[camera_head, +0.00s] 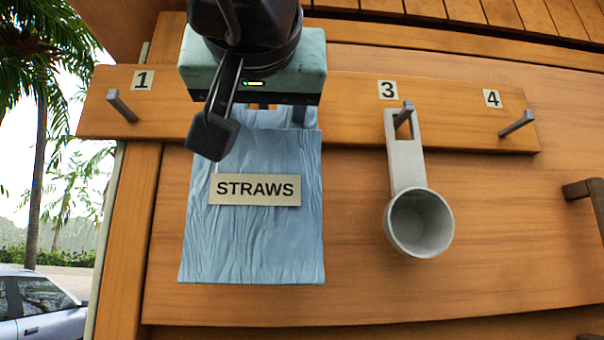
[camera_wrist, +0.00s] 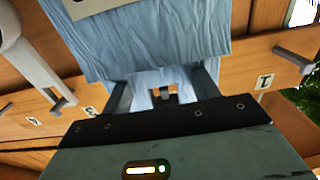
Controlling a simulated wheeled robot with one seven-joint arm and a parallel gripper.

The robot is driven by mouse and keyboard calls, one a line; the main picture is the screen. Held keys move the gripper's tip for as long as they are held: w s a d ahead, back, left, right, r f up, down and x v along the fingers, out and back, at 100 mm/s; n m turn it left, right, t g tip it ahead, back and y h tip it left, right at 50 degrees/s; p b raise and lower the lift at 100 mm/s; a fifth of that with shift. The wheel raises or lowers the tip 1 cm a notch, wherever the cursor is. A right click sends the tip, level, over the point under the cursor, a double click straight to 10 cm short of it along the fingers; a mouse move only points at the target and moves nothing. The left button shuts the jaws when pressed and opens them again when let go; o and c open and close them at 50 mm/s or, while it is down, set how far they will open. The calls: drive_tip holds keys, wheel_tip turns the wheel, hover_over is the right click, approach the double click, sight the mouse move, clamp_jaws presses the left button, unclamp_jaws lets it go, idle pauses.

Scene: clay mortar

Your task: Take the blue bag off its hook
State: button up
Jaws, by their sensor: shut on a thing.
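The light blue bag (camera_head: 250,240) hangs upright against the wooden board, with a "STRAWS" label on its front. My gripper (camera_head: 262,110) is at the bag's top, and its body covers that peg position in the head view. In the wrist view the bag (camera_wrist: 150,45) lies beyond my gripper (camera_wrist: 164,90), whose two fingers stand at either side of the bag's narrower top part and are shut on it. A dark hook (camera_wrist: 165,95) shows between the fingers. Whether the bag's top is still around this hook I cannot tell.
The peg rail (camera_head: 350,125) carries an empty peg (camera_head: 122,106) at label 1 and another empty peg (camera_head: 518,123) at label 4. A grey scoop (camera_head: 406,170) hangs at label 3, right of the bag. A dark handle (camera_head: 585,190) is at the right edge.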

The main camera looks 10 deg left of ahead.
drive_tip(key=b+v, duration=0.3)
drive_tip(key=v, duration=1.2)
drive_tip(key=shift+s, duration=0.25)
drive_tip(key=shift+r+p, duration=0.1)
drive_tip(key=shift+p, duration=0.25)
